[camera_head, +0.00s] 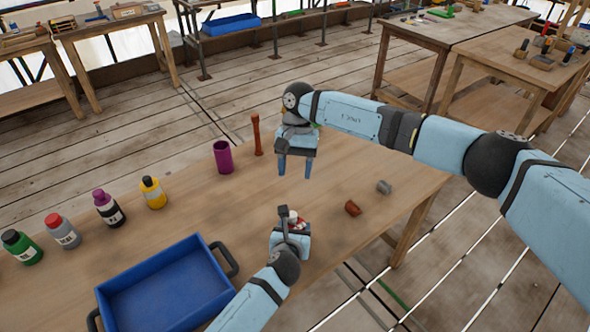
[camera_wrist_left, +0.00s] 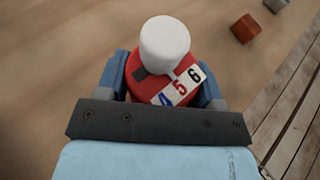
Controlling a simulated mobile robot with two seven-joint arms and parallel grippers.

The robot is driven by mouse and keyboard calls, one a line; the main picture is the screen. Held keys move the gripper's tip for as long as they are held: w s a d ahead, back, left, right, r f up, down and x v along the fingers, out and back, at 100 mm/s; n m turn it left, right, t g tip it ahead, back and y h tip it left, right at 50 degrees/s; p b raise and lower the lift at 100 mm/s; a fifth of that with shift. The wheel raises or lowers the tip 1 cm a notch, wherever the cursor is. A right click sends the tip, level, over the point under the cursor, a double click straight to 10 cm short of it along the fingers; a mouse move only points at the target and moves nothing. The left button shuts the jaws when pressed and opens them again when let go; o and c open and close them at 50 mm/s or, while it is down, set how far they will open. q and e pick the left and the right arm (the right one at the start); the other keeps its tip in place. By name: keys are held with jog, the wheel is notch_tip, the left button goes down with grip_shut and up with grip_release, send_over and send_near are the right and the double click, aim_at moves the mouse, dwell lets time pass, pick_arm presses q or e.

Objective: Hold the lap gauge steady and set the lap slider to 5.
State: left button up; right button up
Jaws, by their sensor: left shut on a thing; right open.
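The lap gauge (camera_wrist_left: 147,88) is a red round body with a white cylindrical knob (camera_wrist_left: 165,42) on top, best seen in the left wrist view. A white number strip (camera_wrist_left: 181,86) on it reads 4, 5 and 6. A thin pale pointer runs from the knob towards the strip near the 5; its exact setting is unclear. I cannot tell which part is the lap slider. My left gripper (camera_head: 293,228) is shut around the gauge, its blue fingers on both sides. My right gripper (camera_head: 295,172) is open and empty, fingers down, above and beyond the gauge.
A blue tray (camera_head: 207,243) stands at the front left. Several bottles, including a yellow one (camera_head: 153,193), stand left. A purple cup (camera_head: 223,157) and a brown peg (camera_head: 256,135) stand behind. A rust-coloured piece (camera_head: 352,208) and a grey piece (camera_head: 384,187) lie right, near the table edge.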

pick_arm(q)
jog(key=o, duration=1.1)
jog(key=shift+c, duration=0.2)
